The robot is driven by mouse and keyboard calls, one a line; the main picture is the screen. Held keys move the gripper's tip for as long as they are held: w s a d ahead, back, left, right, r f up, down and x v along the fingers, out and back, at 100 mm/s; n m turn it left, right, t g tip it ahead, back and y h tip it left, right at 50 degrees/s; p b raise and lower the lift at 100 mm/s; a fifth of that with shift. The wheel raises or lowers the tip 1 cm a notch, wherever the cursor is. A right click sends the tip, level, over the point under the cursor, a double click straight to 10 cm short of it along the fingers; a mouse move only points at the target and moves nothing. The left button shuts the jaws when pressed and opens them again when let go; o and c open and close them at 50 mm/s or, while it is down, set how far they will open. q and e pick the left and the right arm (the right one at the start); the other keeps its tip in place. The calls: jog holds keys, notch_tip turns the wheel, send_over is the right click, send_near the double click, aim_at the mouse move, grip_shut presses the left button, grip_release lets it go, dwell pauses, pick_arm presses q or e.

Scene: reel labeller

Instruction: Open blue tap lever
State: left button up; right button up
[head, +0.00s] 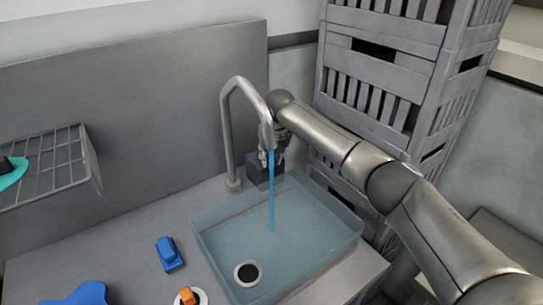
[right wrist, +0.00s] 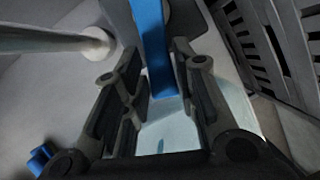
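A grey curved tap (head: 228,130) stands behind a translucent blue-grey basin (head: 335,238). A narrow blue strip (head: 271,195) runs straight down from the spout into the basin; I cannot tell whether it is water or a solid part. A blue lever-like piece (head: 170,254) is on the counter left of the basin. My left gripper is not in view.
An orange piece on a white round base (head: 188,296) and a blue flat item (head: 85,293) are at the front left. A wire rack (head: 50,160) is at left. Stacked grey crates (head: 385,60) stand behind my right arm. The counter behind the blue piece is clear.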

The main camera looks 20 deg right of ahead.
jog(key=o, duration=0.4)
jog(key=shift+c, duration=0.2)
jog(key=v, duration=0.7)
jog(key=shift+r, duration=0.25)
jog(key=shift+s, duration=0.1)
